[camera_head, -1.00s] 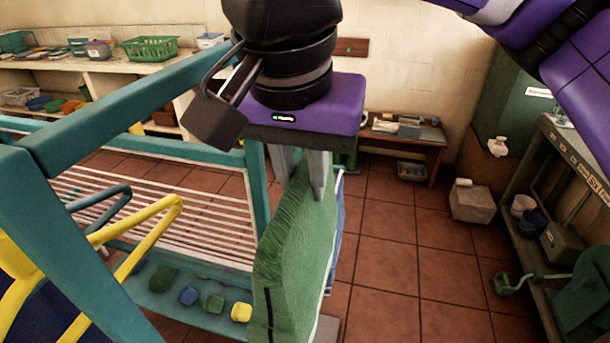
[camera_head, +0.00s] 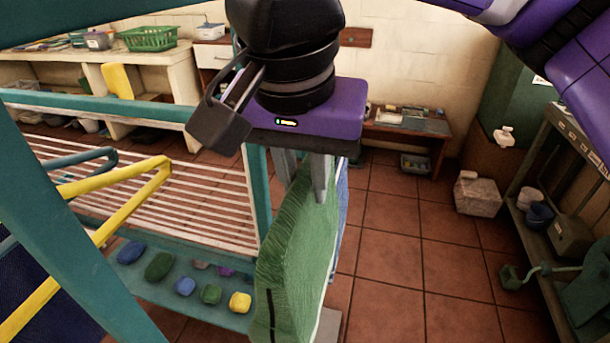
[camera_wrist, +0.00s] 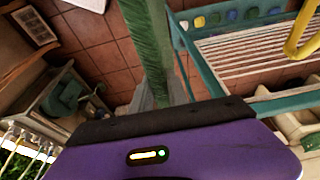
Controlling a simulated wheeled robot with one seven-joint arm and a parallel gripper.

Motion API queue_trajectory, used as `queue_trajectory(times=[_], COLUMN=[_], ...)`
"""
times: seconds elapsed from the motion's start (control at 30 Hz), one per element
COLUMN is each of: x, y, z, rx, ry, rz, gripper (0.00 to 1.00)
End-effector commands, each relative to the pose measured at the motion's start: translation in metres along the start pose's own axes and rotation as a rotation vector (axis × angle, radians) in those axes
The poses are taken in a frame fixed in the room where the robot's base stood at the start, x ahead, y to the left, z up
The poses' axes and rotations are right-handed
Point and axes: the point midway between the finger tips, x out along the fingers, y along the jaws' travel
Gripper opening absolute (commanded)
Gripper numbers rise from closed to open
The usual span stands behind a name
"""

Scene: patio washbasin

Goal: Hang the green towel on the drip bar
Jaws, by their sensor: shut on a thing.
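My gripper (camera_head: 306,180) is shut on the green towel (camera_head: 292,262). The towel hangs down from the fingers as a thick folded sheet with a dark stripe near its lower left. In the wrist view the towel (camera_wrist: 149,45) runs away from the finger ends. A teal frame with a slatted white rack (camera_head: 180,195) stands left of the towel. A yellow bar (camera_head: 115,205) juts out at its left side, and a grey-blue bar (camera_head: 80,160) is beside it. I cannot tell which bar is the drip bar. The towel appears apart from both bars.
A teal shelf (camera_head: 165,283) under the rack holds several coloured lumps. A teal post (camera_head: 75,235) rises close at the left. Shelves with a green basket (camera_head: 148,38) stand behind. A grey block (camera_head: 477,195) and a cluttered bench (camera_head: 560,225) are right; the tiled floor between is clear.

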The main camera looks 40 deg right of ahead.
Motion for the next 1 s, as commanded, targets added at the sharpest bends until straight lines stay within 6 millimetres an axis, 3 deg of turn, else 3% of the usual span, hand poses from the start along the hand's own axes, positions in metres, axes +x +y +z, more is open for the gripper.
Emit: queue_trajectory(times=[0.03, 1.0], x=[0.011, 0.111], y=[0.000, 0.001], z=[0.003, 0.033], rx=[0.000, 0.000], ry=[0.001, 0.000], rz=[0.000, 0.000], gripper=[0.00, 0.00])
